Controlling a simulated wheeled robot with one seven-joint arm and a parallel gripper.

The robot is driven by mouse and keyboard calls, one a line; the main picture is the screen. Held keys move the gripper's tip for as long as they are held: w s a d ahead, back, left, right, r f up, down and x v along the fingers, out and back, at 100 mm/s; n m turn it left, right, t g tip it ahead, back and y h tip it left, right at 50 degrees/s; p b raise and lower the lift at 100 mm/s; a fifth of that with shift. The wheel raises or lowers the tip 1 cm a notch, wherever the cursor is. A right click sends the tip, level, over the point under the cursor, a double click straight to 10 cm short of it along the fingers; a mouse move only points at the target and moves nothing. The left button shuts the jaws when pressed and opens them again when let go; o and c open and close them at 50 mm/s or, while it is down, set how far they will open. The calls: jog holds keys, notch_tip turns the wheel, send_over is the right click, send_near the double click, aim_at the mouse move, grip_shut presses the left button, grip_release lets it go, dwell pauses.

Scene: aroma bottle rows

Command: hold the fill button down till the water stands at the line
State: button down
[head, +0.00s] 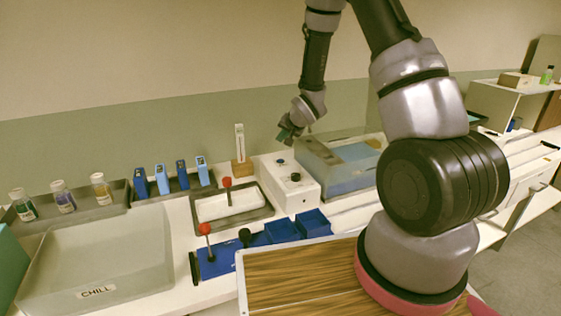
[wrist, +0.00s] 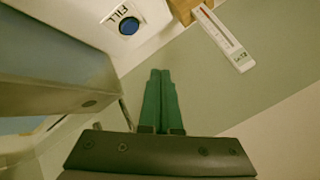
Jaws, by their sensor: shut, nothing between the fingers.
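The blue fill button (wrist: 128,26) sits beside the word FILL on a white box (head: 301,196). In the head view the blue button (head: 281,162) is on the box's top, behind a dark knob (head: 295,177). A clear tank (head: 352,183) with bluish water stands right of the box; its wall (wrist: 60,75) fills the left of the wrist view. I cannot make out the line. My gripper (wrist: 160,72), with green fingers, is shut and empty. In the head view my gripper (head: 283,136) hangs above the box, apart from the button.
A thermometer on a wooden stand (head: 240,170) stands left of the box; it also shows in the wrist view (wrist: 225,37). Blue bins (head: 282,231) are in front.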

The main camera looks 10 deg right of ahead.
aim_at(281, 161)
jog(key=shift+f, duration=2.95)
jog(key=shift+f, duration=0.15)
jog(key=shift+f, duration=0.3)
jog(key=shift+f, duration=0.35)
dwell(4.2)
